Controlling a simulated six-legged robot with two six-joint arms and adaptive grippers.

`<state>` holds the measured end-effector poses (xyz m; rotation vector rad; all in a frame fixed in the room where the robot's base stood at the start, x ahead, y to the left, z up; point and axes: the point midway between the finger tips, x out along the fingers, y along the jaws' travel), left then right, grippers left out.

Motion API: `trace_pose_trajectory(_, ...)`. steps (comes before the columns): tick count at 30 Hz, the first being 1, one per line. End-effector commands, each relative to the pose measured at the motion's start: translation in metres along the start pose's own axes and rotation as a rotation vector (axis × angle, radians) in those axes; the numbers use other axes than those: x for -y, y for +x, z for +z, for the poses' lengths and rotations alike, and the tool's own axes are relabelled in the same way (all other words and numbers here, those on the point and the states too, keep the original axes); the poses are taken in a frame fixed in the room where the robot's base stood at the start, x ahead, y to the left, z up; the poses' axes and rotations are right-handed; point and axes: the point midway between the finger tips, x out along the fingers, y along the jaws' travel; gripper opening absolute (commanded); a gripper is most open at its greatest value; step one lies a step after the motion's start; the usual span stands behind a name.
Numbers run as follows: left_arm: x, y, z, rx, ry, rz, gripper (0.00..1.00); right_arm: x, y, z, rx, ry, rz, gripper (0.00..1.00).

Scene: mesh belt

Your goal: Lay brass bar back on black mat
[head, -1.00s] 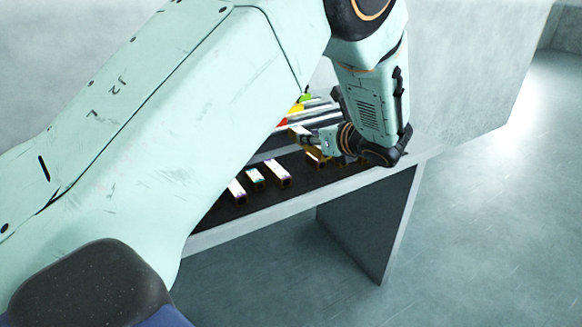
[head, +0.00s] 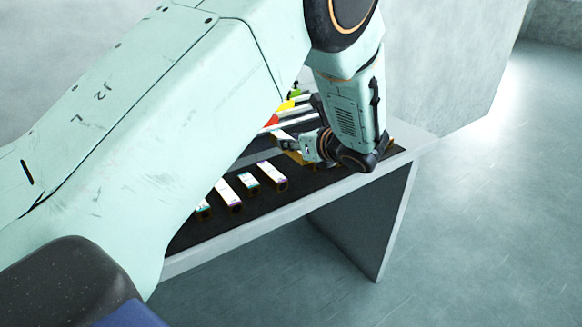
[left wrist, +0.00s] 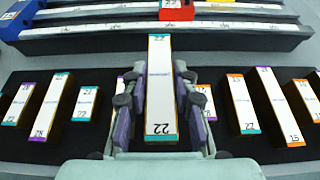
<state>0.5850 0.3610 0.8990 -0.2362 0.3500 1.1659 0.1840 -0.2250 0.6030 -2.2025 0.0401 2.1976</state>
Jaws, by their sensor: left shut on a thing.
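The brass bar, with a white top label marked 22 and teal ends (left wrist: 159,62), is between the fingers of my left gripper (left wrist: 158,88) in the left wrist view. The gripper is shut on its sides. The bar looks larger than its neighbours and covers the far edge of the black mat (left wrist: 266,150), so it appears raised; the gap below is hidden. In the head view my left gripper (head: 300,149) is over the far right part of the mat (head: 250,209), and the bar shows only in part. My right gripper is not in view.
Several labelled bars lie on the mat on both sides of the held bar, including a teal-ended one (left wrist: 85,102) and an orange-ended one (left wrist: 242,104). Beyond the mat, a long dark rail (left wrist: 100,43) and a red block (left wrist: 177,10) show.

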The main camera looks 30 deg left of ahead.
Motion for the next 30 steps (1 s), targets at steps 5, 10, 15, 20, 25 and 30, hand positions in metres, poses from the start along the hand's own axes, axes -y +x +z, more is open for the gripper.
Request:
trace_pose_trajectory(5,0.002,0.007,-0.018,0.005,-0.002,-0.003,0.0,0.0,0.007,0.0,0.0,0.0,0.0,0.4)
trace_pose_trajectory(10,0.001,0.012,-0.028,0.004,-0.001,-0.002,0.0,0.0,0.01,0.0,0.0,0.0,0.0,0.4)
trace_pose_trajectory(15,0.001,0.022,-0.049,0.004,-0.001,-0.002,0.0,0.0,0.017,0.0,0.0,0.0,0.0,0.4)
trace_pose_trajectory(20,0.002,0.025,-0.054,0.005,-0.003,-0.003,0.0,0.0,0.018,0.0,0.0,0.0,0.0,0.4)
trace_pose_trajectory(25,0.001,0.026,-0.054,0.003,-0.002,-0.003,0.0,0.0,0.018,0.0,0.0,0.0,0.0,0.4)
trace_pose_trajectory(30,0.001,0.027,-0.057,0.001,-0.001,-0.001,0.34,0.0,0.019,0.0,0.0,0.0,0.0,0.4)
